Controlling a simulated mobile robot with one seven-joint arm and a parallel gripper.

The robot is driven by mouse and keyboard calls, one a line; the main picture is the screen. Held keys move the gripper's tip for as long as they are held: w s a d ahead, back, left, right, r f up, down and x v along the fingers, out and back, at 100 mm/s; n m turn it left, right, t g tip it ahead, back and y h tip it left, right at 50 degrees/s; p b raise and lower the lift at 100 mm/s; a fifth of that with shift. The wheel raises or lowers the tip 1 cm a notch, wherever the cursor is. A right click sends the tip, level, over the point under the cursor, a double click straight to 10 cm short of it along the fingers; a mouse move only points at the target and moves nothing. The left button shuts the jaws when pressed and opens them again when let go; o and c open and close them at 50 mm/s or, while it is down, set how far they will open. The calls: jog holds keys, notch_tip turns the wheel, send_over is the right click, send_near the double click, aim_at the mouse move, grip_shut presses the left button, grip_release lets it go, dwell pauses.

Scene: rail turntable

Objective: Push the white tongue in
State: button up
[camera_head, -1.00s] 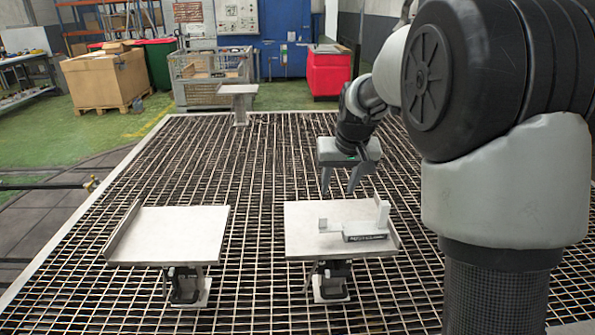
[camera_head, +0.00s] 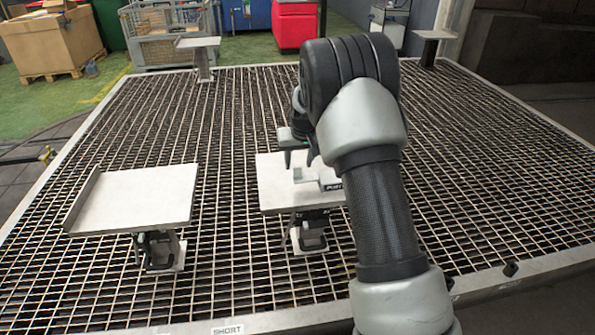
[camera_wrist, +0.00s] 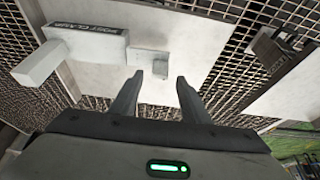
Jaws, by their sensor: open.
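The white tongue (camera_wrist: 148,60) is a thin flat tab with a small raised end. It sticks out of the right side of a white block with a black lettered label (camera_wrist: 91,33), and lies on a pale plate (camera_wrist: 85,75). In the head view the tongue (camera_head: 299,175) sits on the right-hand plate (camera_head: 272,191), beside the label, partly behind my arm. My gripper (camera_wrist: 160,78) is open and empty, pointing toward the tongue. In the head view my gripper (camera_head: 299,160) appears just above and behind it. I cannot tell whether it touches.
A second plate (camera_head: 135,197) with a raised left edge stands on a stand to the left, with a gap between. Both stand on a metal grid floor (camera_head: 220,250). Further plates on stands (camera_head: 197,43) (camera_head: 435,35) are at the back.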

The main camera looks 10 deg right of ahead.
aim_at(298, 167)
jog(key=shift+x, duration=2.35)
grip_shut()
